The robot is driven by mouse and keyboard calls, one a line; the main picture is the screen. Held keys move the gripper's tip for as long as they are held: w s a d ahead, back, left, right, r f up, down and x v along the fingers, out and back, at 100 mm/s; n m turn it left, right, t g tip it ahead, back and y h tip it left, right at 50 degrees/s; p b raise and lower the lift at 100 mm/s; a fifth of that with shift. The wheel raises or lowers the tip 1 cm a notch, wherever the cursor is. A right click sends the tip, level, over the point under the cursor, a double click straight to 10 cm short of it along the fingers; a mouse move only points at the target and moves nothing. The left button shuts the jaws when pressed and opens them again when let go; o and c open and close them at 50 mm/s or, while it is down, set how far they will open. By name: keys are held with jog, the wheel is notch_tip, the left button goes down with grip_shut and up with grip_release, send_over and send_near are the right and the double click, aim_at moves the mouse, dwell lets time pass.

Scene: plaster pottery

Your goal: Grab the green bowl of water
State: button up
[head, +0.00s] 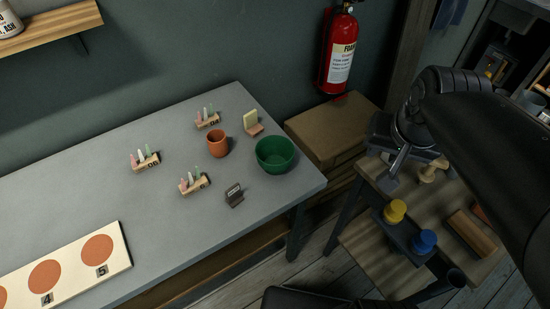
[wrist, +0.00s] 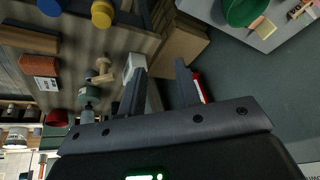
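The green bowl (head: 276,155) stands upright on the grey table near its right end. Its inside looks dark green; I cannot tell whether water is in it. It also shows, cut off, at the top right of the wrist view (wrist: 241,12). My gripper (wrist: 160,67) is open and empty, its two fingers apart. In the head view my gripper (head: 388,170) hangs well to the right of the bowl, beyond the table's end.
On the grey table (head: 150,235) are an orange cup (head: 217,144), small numbered racks (head: 146,160), a small dark stand (head: 234,196) and a cream-and-pink piece (head: 252,123) close behind the bowl.

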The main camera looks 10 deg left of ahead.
jog(key=w+a+f+m+g, duration=0.1)
jog(key=w+a+f+g, duration=0.1)
jog(key=w+a+f, duration=0.35)
jog(key=m+g, duration=0.2)
send_near(291, 160)
jog(key=shift+y, duration=0.3)
jog(key=shift+w+a+f, duration=0.1)
jog(key=shift+w+f, duration=0.05)
jog(key=shift+f, duration=1.6)
jog(key=shift+w+a+f, duration=0.1)
jog(key=shift+w+f, duration=0.05)
jog(key=shift+f, duration=1.55)
jog(key=shift+w+a+f, duration=0.1)
jog(key=shift+f, duration=1.65)
jog(key=shift+c, duration=0.3)
grip_shut()
